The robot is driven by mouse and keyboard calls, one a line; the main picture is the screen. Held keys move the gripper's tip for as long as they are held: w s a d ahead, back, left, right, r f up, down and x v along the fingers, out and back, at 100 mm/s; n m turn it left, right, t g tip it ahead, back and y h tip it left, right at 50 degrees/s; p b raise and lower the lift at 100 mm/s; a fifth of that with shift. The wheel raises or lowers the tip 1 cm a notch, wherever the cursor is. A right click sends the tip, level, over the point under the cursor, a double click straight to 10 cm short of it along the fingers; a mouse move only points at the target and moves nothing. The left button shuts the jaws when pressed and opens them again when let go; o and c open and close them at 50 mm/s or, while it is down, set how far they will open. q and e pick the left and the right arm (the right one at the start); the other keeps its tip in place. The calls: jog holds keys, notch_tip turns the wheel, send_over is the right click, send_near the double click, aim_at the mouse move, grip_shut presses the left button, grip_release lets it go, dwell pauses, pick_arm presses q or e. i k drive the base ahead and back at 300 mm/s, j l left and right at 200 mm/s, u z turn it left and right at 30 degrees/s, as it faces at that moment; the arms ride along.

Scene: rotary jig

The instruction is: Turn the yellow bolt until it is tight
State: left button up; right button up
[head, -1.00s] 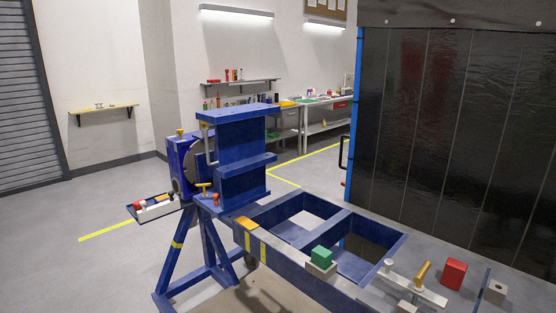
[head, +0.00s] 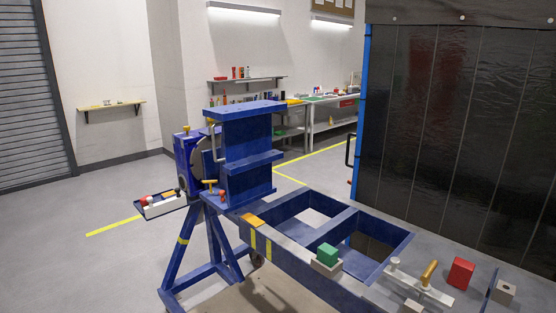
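The blue rotary jig (head: 246,150) stands left of centre on a blue trestle leg frame (head: 214,245). A small yellow bolt head (head: 186,129) sticks up from the top of the jig's left housing (head: 187,160). A yellow T-shaped piece (head: 209,184) sits lower at the front of the jig, beside a small red knob (head: 222,194). I cannot tell from here which of the two is the bolt meant, or how tight either is. Neither of my grippers is in view.
A tray (head: 162,205) with small parts juts out left of the jig. The blue frame bench (head: 300,262) extends right, holding a green block (head: 327,253), a red block (head: 461,273) and a yellow-handled clamp (head: 430,272). A dark panel (head: 455,120) stands behind. Floor at left is clear.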

aim_at(210, 182)
jog(key=i+j+z, duration=0.1)
jog(key=i+j, duration=0.65)
jog(key=j, duration=0.15)
jog(key=z, duration=0.05)
